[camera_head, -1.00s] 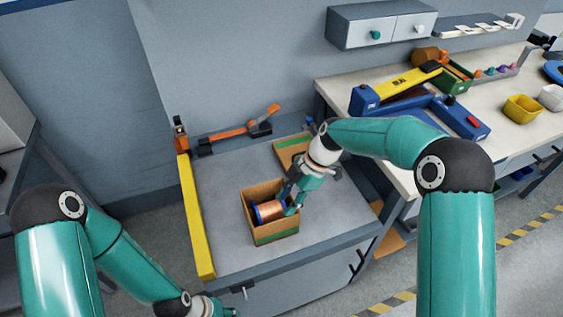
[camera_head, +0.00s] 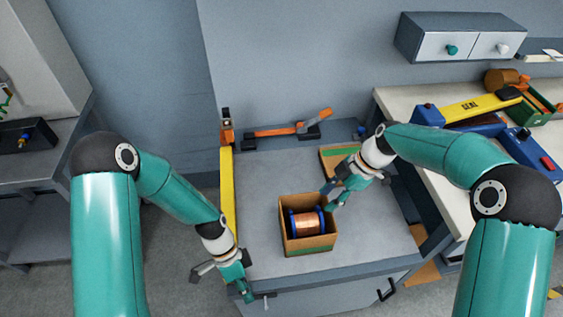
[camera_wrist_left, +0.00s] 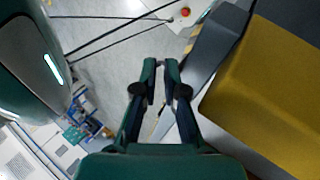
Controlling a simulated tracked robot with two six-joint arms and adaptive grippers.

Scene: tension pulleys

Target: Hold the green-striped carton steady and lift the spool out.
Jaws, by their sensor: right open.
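The green-striped carton (camera_head: 310,248) stands open-topped on the grey bench. The spool (camera_head: 306,223), copper wound with blue flanges, lies inside it. My right gripper (camera_head: 332,196) is open and empty just beyond the carton's upper right corner; whether it touches the rim is unclear. My left gripper (camera_head: 226,285) is over the bench's front left corner, left of the carton and apart from it. In the left wrist view its fingers (camera_wrist_left: 161,64) stand apart with only floor between them. The carton is not visible in that view.
A yellow bar (camera_head: 228,190) runs along the bench's left edge; a yellow block (camera_wrist_left: 265,95) fills the wrist view's right. An orange-handled tool (camera_head: 290,130) lies at the back. A brown, green-edged piece (camera_head: 333,158) lies behind the right gripper. Bench right of the carton is clear.

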